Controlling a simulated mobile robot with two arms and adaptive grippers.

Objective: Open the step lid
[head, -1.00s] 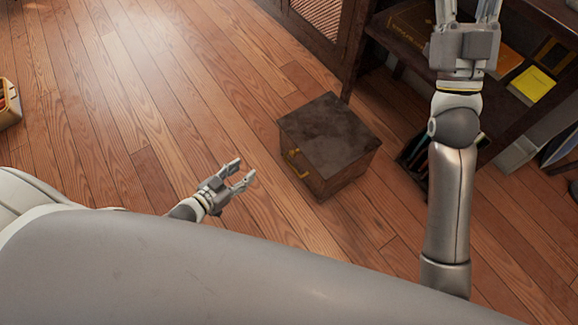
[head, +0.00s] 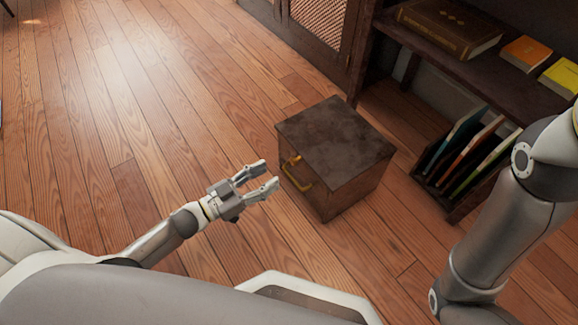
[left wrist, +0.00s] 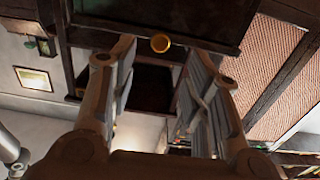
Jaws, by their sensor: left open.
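The step (head: 335,160) is a dark wooden box with a flat lid (head: 335,137) on top, standing on the plank floor. The lid looks closed. A brass handle (head: 297,173) sits on the box's left-facing side. My left gripper (head: 271,175) is open and empty, just left of the handle and apart from it. In the left wrist view my left gripper's fingers (left wrist: 155,75) are spread, with a round brass piece (left wrist: 160,43) showing between and beyond their tips. My right arm shows at the right edge, but its gripper is out of view.
A dark shelf (head: 470,70) stands behind and right of the box, with a large brown book (head: 449,27) and orange and yellow books on it. A rack of thin upright books (head: 465,150) is right of the box. The floor (head: 130,110) at left is clear.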

